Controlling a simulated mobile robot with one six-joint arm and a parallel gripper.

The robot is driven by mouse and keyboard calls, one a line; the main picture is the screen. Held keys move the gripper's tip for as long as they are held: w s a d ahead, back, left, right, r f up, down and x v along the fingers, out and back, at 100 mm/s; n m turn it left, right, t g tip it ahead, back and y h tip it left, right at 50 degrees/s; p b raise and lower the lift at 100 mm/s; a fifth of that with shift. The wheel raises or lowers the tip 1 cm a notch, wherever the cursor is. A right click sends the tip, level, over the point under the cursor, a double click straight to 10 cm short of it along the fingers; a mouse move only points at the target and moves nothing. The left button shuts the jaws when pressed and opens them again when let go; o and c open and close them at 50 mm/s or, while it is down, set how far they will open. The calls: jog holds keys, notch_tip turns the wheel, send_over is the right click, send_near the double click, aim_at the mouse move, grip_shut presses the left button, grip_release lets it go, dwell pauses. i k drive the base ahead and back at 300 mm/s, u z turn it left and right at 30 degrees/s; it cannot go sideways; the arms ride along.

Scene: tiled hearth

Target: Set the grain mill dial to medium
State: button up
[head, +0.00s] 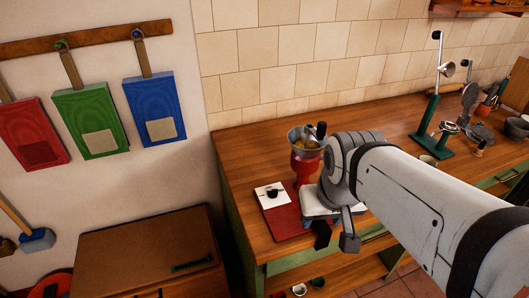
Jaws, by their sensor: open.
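The grain mill (304,163) stands near the left end of the wooden counter. It has a red body, a metal hopper with yellowish contents and a dark knob at the hopper's side. Its red base (290,224) carries a white plate (262,201) with a dark dial (272,192) on it. The marks on the plate are too small to read, so I cannot tell the setting. My gripper (336,238) is open, to the right of the dial and in front of the mill, apart from the dial. My wrist hides part of the mill's right side.
The counter (395,122) runs right along a tiled wall. A green stand with a lever (433,110), bowls and utensils stand farther right. Counter left of the mill is clear.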

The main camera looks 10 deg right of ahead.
aim_at(273, 193)
jog(key=u, duration=1.25)
jog(key=k, duration=1.35)
jog(key=z, duration=0.7)
jog(key=i, duration=1.5)
jog(key=z, duration=0.1)
